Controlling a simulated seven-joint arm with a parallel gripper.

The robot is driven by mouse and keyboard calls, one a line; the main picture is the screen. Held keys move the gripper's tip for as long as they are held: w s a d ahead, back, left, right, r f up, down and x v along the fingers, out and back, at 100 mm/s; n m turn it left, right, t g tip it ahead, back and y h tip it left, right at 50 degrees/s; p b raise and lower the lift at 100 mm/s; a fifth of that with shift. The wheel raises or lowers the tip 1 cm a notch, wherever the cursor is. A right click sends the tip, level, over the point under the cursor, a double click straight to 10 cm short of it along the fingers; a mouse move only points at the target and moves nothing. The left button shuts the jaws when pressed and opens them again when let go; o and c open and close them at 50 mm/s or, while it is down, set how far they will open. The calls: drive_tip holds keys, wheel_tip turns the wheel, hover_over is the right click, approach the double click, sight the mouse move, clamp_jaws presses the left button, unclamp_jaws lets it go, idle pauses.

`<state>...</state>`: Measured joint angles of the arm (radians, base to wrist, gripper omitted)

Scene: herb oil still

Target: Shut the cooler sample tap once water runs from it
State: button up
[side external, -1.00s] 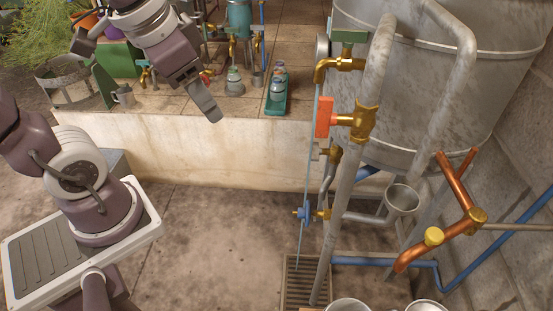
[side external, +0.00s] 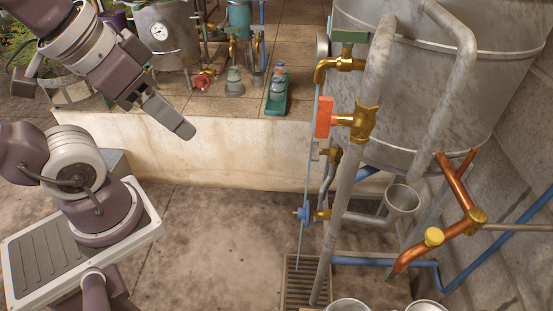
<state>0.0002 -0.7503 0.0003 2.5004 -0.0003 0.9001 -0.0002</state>
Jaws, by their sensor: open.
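A tall grey metal tank (side external: 440,90) stands at the right with several brass taps on its left side. The upper tap has a green handle (side external: 347,36) and a brass spout (side external: 322,70). A thin pale-blue line, seemingly a water stream (side external: 309,165), drops from this spout to the floor grate. Below are a valve with an orange-red handle (side external: 323,117) and a small tap with a blue handle (side external: 303,214). No label shows which is the cooler sample tap. My gripper (side external: 184,130) is open and empty, left of all these taps and apart from them.
A floor grate (side external: 297,285) lies under the spout. A low pale wall (side external: 230,155) edges a tiled ledge holding a pot with a dial (side external: 158,40), a red valve wheel (side external: 202,82) and a green tray (side external: 275,104). Copper pipes (side external: 455,190) stand at right. Floor between is clear.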

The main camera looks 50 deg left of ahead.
sight(349, 36)
drive_tip(key=c, duration=0.4)
drive_tip(key=w+d+r+n+g+h, duration=0.1)
drive_tip(key=w+d+r+n+h, duration=0.2)
drive_tip(key=w+n, duration=0.6)
drive_tip(key=w+d+r+n+h, duration=0.2)
drive_tip(key=w+n+h, duration=0.2)
drive_tip(key=w+n, duration=0.45)
drive_tip(key=w+a+n+t+h, duration=0.1)
drive_tip(key=w+a+n+t, duration=0.1)
drive_tip(key=w+a+n, duration=0.5)
drive_tip(key=w+a+n+t+h, duration=0.1)
drive_tip(key=w+a+n+t, duration=0.2)
drive_tip(key=w, duration=0.7)
drive_tip(key=shift+m+h, duration=0.25)
drive_tip(key=shift+h, duration=0.05)
drive_tip(key=x, duration=0.5)
drive_tip(key=shift+w+d, duration=0.1)
drive_tip(key=shift+w, duration=0.3)
drive_tip(key=shift+w+d+f, duration=0.2)
drive_tip(key=shift+w+d, duration=0.1)
clamp_jaws()
